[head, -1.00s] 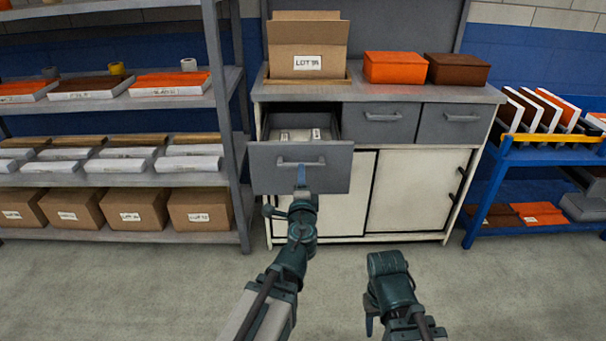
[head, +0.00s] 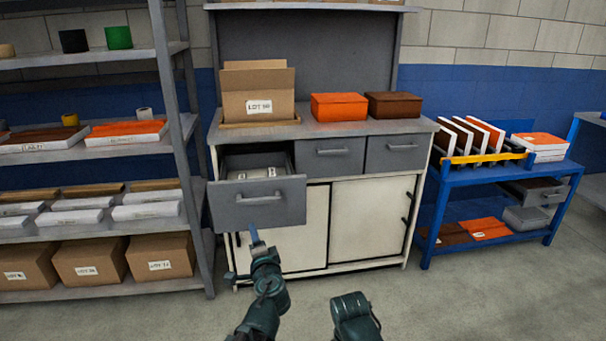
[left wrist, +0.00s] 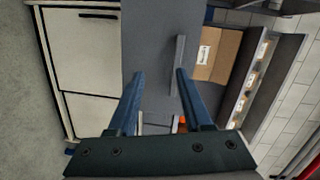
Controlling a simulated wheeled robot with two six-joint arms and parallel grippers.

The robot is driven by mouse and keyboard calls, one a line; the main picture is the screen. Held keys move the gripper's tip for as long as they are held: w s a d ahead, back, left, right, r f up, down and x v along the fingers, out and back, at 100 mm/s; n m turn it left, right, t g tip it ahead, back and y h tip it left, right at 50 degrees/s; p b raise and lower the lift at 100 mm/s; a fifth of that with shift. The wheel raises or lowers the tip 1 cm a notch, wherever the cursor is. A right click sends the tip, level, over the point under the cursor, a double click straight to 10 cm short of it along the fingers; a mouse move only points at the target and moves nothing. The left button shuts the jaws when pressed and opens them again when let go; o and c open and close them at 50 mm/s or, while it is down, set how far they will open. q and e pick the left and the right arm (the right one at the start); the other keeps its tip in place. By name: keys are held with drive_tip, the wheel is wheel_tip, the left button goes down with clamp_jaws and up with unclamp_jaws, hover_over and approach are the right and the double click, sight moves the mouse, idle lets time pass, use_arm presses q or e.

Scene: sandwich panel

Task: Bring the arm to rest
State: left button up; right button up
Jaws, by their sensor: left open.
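My left gripper (head: 254,237) is open and empty in front of the pulled-out drawer (head: 285,203) of the grey and white cabinet. Its blue fingertips sit just below the drawer's bar handle (head: 258,199) and look apart from it. In the left wrist view the two fingers (left wrist: 160,74) are spread wide. The handle also shows there (left wrist: 177,65), near the right finger. Whether it lies between the fingers in depth I cannot tell. A part of my right arm shows at the bottom of the head view; its gripper is not visible.
White labelled items (head: 258,174) lie in the drawer. An open box (head: 258,92), an orange box (head: 338,106) and a brown box (head: 394,104) stand on the cabinet top. Loaded shelving (head: 186,130) is at left, a blue cart (head: 438,205) at right. The floor in front is clear.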

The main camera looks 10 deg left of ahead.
use_arm(q)
drive_tip(key=s+d+f+n+g+h, duration=0.1)
drive_tip(key=s+d+f+n+g, duration=0.25)
drive_tip(key=s+f+g, duration=0.35)
drive_tip(key=s+d+f+n+g+h, duration=0.1)
drive_tip(key=s+d+f+n+g, duration=0.25)
drive_tip(key=s+f, duration=0.4)
drive_tip(key=s+d+f+g+h, duration=0.3)
drive_tip(key=s+d+f+g, duration=0.2)
drive_tip(key=s+d, duration=0.15)
wheel_tip(320, 180, up, 28)
drive_tip(key=s+d+p, duration=0.1)
drive_tip(key=p, duration=2.7)
drive_tip(key=shift+s+r+h, duration=0.25)
drive_tip(key=shift+h, duration=0.05)
drive_tip(key=shift+r+p, duration=0.1)
drive_tip(key=shift+p, duration=0.25)
